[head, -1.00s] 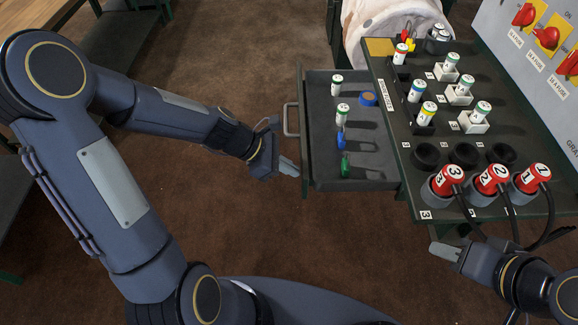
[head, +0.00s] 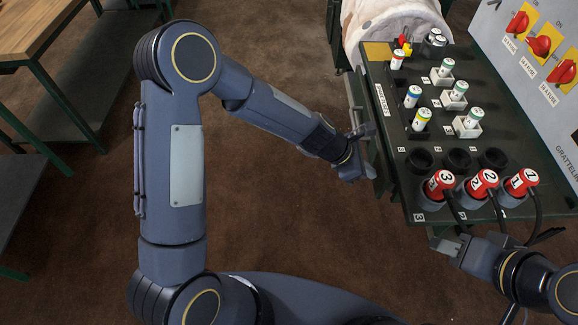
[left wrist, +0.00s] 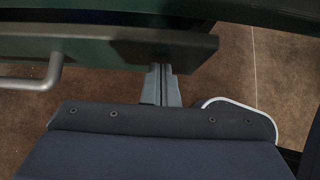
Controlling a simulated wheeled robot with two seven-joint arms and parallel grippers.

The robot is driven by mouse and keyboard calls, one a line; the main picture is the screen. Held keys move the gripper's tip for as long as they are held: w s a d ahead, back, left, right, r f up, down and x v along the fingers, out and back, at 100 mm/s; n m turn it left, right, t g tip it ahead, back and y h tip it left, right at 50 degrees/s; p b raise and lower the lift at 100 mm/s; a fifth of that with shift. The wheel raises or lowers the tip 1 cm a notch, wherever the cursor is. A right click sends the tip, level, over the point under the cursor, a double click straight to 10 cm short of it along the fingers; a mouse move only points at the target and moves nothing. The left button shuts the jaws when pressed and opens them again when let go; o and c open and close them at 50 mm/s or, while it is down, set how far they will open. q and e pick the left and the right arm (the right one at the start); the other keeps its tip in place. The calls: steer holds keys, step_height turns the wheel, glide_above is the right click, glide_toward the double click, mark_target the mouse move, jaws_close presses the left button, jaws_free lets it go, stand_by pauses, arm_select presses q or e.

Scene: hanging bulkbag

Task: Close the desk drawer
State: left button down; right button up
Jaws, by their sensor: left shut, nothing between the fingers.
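The desk drawer front (head: 363,120) shows as a narrow strip along the left edge of the dark green desk (head: 398,185). The drawer's inside is not visible in the head view. My left gripper (head: 369,172) is shut and empty, at the near end of the drawer front. In the left wrist view its fingertips (left wrist: 162,84) reach the lower edge of the drawer front (left wrist: 110,45), to the right of the metal handle (left wrist: 42,78); contact is hard to tell. My right gripper (head: 443,243) is near the desk's front edge, its jaw opening unclear.
On the desktop are several small labelled cylinders, white holders (head: 467,125), and red numbered plugs (head: 437,183) with black cables. A switch panel (head: 530,60) stands at the right. A pale bag (head: 395,22) is behind. A wooden table (head: 40,35) is far left; brown floor between is clear.

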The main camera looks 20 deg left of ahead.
mark_target(379, 169)
arm_select(q)
steer(key=d, duration=0.2)
steer(key=shift+w+d+p, duration=0.35)
steer(key=shift+w, duration=0.05)
steer(key=shift+d, duration=0.15)
arm_select(e)
steer(key=shift+a+r, duration=0.15)
steer(key=shift+r, duration=0.45)
arm_select(q)
steer(key=shift+d+r, duration=0.1)
arm_select(e)
steer(key=shift+s, duration=0.1)
